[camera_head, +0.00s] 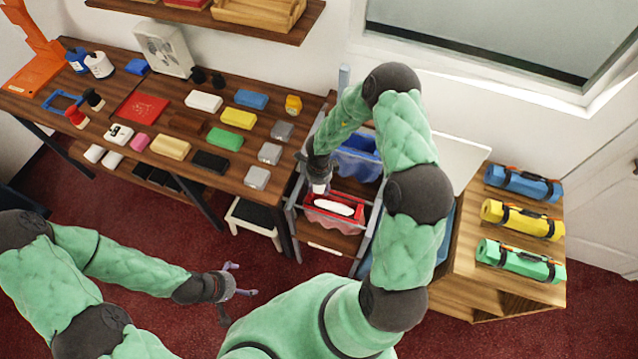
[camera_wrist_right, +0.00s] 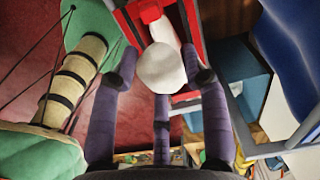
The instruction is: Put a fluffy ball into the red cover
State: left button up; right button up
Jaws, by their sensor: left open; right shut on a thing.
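The red cover (camera_head: 350,218) is a red-rimmed, open-topped bin on the rack beside the counter, with a white oblong thing (camera_head: 335,206) inside. Its red rim shows in the right wrist view (camera_wrist_right: 193,30). My right gripper (camera_head: 319,182) is shut on a white fluffy ball (camera_wrist_right: 163,68). The ball is held at the tips of purple fingers, just above the bin's back left part. In the head view it is a small white patch under the gripper. My left gripper (camera_head: 240,283) is open and empty over the carpet at lower middle.
A blue bin (camera_head: 357,165) stands behind the red one. The counter (camera_head: 225,163) to the left carries several coloured blocks and stamps. A wooden cabinet (camera_head: 465,272) with rolled blue, yellow and green bundles stands right.

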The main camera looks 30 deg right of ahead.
jog(key=shift+s+f+b, duration=0.1)
jog(key=shift+f+b, duration=0.65)
jog(key=shift+b, duration=0.05)
notch_tip(320, 180, down, 4)
jog(key=b, duration=0.5)
jog(key=shift+f, duration=0.15)
jog(key=shift+f+p, duration=0.1)
jog(key=shift+p, duration=0.25)
jog(key=shift+d, duration=0.1)
jog(key=o, duration=0.7)
jog(key=shift+o, duration=0.2)
